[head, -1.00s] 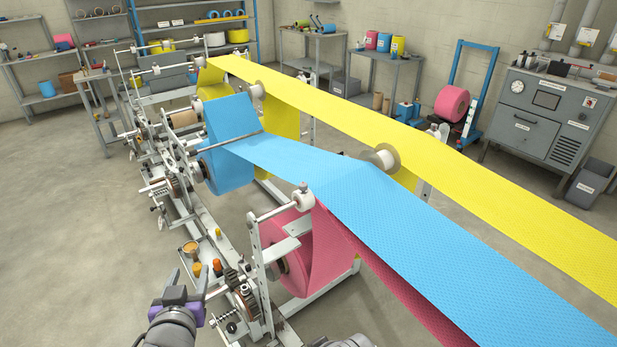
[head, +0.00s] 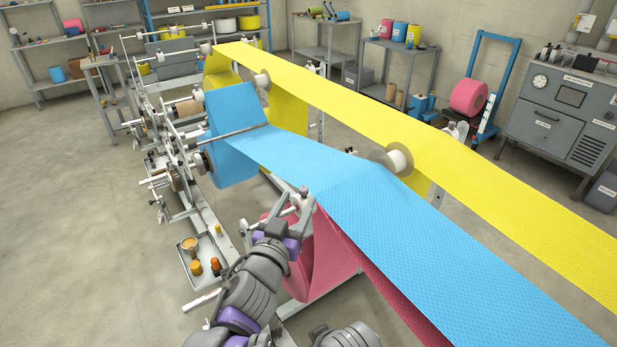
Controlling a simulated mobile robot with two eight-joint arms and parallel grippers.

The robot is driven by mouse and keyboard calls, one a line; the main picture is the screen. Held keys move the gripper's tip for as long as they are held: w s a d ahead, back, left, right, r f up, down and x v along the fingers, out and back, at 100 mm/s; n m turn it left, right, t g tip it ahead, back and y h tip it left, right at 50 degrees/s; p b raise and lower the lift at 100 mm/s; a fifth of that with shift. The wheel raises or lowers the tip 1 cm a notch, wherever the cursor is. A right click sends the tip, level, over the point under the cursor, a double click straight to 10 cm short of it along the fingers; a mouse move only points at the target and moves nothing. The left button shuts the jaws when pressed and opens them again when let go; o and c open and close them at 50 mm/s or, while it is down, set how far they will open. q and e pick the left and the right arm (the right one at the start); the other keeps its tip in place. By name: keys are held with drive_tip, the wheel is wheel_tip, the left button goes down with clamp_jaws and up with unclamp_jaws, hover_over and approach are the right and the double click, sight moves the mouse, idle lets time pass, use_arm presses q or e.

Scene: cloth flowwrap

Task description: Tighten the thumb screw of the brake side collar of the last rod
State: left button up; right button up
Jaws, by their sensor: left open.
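My left arm reaches in from the bottom, with its open left gripper (head: 292,203) at the upper end of the nearest stand, beside the white roller there. The pink roll (head: 322,262) hangs on this stand, partly covered by my arm and by the blue web. The rod through it, its brake side collar and the thumb screw cannot be made out, as my arm covers that side. Farther back, the blue roll (head: 232,165) and its brake parts (head: 175,180) show. My right gripper is out of view; only a grey piece of my arm shows at the bottom.
The blue web (head: 400,230) and yellow web (head: 470,165) stretch to the lower right beside my gripper. A small tray (head: 196,278) with a tan cup and small bottles sits left of my arm. The floor at the left is clear.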

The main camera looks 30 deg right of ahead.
use_arm(q)
drive_tip(key=p+x, duration=0.1)
drive_tip(key=x, duration=0.7)
drive_tip(key=shift+w+d, duration=0.15)
drive_tip(key=shift+w, duration=0.05)
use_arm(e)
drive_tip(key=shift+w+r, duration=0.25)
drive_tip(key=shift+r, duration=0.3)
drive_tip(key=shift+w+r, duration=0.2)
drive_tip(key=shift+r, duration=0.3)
use_arm(q)
clamp_jaws()
